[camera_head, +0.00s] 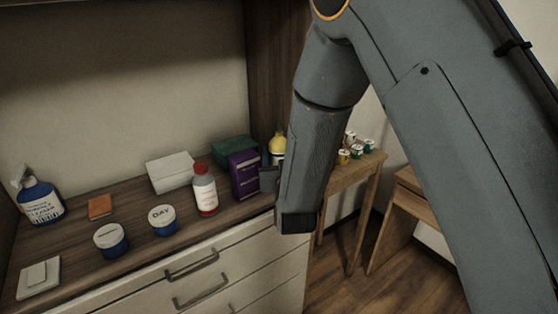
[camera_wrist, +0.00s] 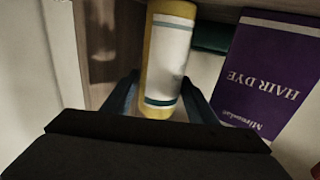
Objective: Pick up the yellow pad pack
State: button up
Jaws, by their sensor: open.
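The yellow pad pack (camera_wrist: 168,58) is a yellow cylinder with a white label and a teal band. In the wrist view it lies between the two fingers of my gripper (camera_wrist: 160,92). The gripper is open, with a finger on each side of the pack; I cannot tell whether either touches it. In the head view the pack's yellow top (camera_head: 277,146) shows at the right end of the counter, partly hidden by my arm and gripper.
A purple hair dye box (camera_head: 243,175), also in the wrist view (camera_wrist: 268,72), stands close beside the pack. A wooden side wall (camera_head: 277,70) rises behind the pack.

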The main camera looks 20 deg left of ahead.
jog(key=c, duration=0.8)
jog(key=shift+r, duration=0.15)
